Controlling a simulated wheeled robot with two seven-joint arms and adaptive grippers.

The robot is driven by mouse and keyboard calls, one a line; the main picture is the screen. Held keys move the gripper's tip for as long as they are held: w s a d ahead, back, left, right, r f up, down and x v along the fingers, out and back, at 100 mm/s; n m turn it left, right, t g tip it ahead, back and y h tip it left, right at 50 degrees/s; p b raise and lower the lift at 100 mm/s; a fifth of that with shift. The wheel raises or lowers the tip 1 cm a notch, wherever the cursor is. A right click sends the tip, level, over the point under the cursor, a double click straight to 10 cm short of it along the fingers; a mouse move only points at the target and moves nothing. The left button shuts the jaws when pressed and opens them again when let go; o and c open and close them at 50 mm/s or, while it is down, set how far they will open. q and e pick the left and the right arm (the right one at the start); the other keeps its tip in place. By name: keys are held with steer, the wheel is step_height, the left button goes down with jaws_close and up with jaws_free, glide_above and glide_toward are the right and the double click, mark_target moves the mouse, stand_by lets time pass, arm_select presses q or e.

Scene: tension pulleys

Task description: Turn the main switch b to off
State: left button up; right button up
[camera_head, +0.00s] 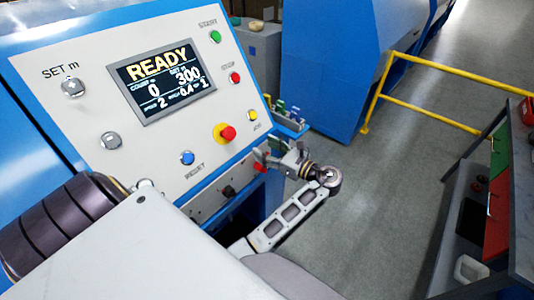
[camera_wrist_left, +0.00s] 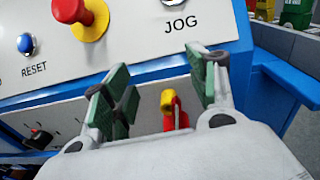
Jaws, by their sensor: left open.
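A red rotary switch handle (camera_head: 259,166) sits low on the machine's front, below the JOG button. In the left wrist view the red-and-yellow switch (camera_wrist_left: 170,108) appears between my fingers, upright. No label on it is readable, so I cannot tell whether it is main switch b. My left gripper (camera_head: 271,157) is close in front of it, with its fingers apart. In the left wrist view the open gripper (camera_wrist_left: 155,85) shows green pads on both sides of the switch; contact is not visible. My right gripper is not in view.
The sloped panel has a READY display (camera_head: 161,80), a red-yellow emergency knob (camera_head: 225,133) and a blue RESET button (camera_head: 186,158). A smaller black switch (camera_head: 228,191) is left of the gripper.

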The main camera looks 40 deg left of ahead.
arm_select(q)
steer(key=shift+s+f, duration=0.1)
steer(key=shift+f, duration=0.05)
steer(key=c, duration=0.5)
steer(key=shift+s+d+f, duration=0.15)
steer(key=shift+f, duration=0.2)
steer(key=shift+c, duration=1.2)
steer(key=shift+m+t, duration=0.9)
steer(key=d+f, duration=0.1)
steer(key=d, duration=0.1)
steer(key=d+f, duration=0.1)
steer(key=d, duration=0.1)
steer(key=shift+s+f, duration=0.15)
steer(key=shift+f, duration=0.15)
jaws_close()
steer(key=w+d+f+n+t+h, duration=0.1)
steer(key=w+d+n+t, duration=0.3)
steer(key=n, duration=0.9)
steer(key=d+f, duration=0.1)
steer(key=d, duration=0.2)
steer(key=shift+f+t+h, duration=0.4)
steer(key=shift+d, duration=0.1)
